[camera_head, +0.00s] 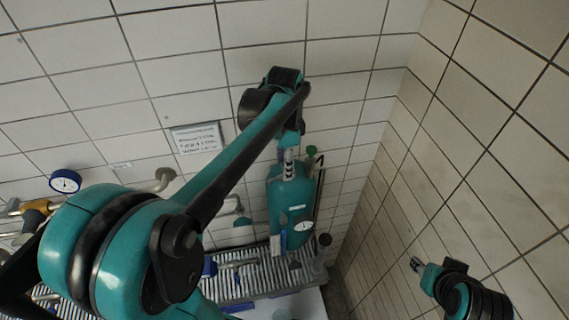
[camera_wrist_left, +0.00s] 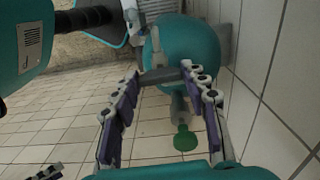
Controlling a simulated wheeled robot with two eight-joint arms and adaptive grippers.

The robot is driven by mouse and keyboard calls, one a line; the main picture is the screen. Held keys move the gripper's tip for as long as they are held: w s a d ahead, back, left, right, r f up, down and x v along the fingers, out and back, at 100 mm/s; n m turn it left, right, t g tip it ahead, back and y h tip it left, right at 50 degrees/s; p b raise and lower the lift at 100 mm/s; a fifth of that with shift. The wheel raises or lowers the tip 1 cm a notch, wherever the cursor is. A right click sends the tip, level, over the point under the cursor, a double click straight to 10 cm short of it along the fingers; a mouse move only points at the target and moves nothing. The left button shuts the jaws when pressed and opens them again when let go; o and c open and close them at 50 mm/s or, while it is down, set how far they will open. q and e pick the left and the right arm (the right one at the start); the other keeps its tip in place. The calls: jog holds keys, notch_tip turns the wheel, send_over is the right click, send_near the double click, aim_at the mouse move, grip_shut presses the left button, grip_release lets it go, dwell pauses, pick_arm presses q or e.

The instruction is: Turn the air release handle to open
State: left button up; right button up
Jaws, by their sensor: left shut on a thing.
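The teal pressure vessel (camera_head: 290,196) hangs near the wall in the head view, and its rounded end (camera_wrist_left: 187,48) fills the upper middle of the left wrist view. A dark grey bar, which looks like the air release handle (camera_wrist_left: 160,76), crosses between my left gripper's fingertips. My left gripper (camera_wrist_left: 162,78) is shut on this bar, its fingers spread to the bar's ends. In the head view my left gripper (camera_head: 289,152) is at the vessel's top, and the handle is hard to make out. My right gripper (camera_head: 416,265) is far from the vessel, at lower right; its jaws are too small to judge.
A green knob (camera_wrist_left: 184,139) on a grey stem sits close by my left fingers; it also shows in the head view (camera_head: 311,150). A blue gauge (camera_head: 65,182) and pipes are at left. A white sign (camera_head: 197,138) is on the tiled wall. A slatted grate (camera_head: 262,272) lies below.

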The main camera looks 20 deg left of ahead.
pick_arm(q)
jog(key=n+b, duration=0.1)
jog(key=n, duration=0.2)
jog(key=shift+n, duration=0.4)
jog(key=n+b, duration=0.1)
jog(key=n, duration=0.3)
jog(key=shift+n+b, duration=0.3)
jog(key=n+b, duration=0.1)
jog(key=n, duration=0.3)
jog(key=shift+n, duration=0.3)
jog(key=shift+n+b, duration=0.4)
jog(key=shift+n, duration=1.8)
jog(key=o, duration=1.2)
jog(key=shift+r, duration=0.15)
notch_tip(320, 180, up, 12)
